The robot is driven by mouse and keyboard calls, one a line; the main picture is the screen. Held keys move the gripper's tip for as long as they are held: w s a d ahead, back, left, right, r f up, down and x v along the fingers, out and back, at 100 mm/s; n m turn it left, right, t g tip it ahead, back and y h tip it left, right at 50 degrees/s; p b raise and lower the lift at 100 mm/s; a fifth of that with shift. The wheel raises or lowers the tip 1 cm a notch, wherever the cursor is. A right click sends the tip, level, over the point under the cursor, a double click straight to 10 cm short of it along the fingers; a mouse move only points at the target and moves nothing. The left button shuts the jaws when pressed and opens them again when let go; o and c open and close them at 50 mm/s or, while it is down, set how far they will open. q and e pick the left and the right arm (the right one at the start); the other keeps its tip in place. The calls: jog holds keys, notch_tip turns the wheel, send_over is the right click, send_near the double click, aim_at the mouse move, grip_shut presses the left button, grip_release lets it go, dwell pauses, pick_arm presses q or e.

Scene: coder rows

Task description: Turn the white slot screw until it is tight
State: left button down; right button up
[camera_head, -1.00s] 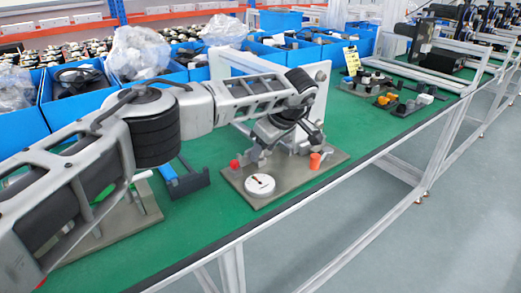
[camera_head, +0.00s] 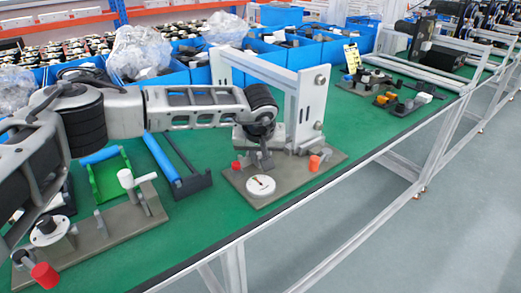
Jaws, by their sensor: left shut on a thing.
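My left gripper (camera_head: 266,160) reaches in from the left and points down over a grey-brown plate (camera_head: 285,190) on the green bench. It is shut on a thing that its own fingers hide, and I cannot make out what. A round white disc (camera_head: 261,186) with a small dark mark lies flat at the plate's near side, just in front of the fingers and apart from them. I cannot pick out a white slot screw for certain. A red knob (camera_head: 236,166) is left of the fingers and an orange cylinder (camera_head: 314,163) to the right. My right gripper is not in view.
A white upright frame (camera_head: 313,110) stands behind the plate. A second plate (camera_head: 118,225) at left carries a white knob, a disc and a red cap. Blue-handled tools (camera_head: 165,160) lie between. Blue bins (camera_head: 172,78) line the back. The bench's front edge is close.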

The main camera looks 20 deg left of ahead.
pick_arm(q)
jog(key=shift+s+d+f, duration=0.1)
jog(key=shift+s+f, duration=0.1)
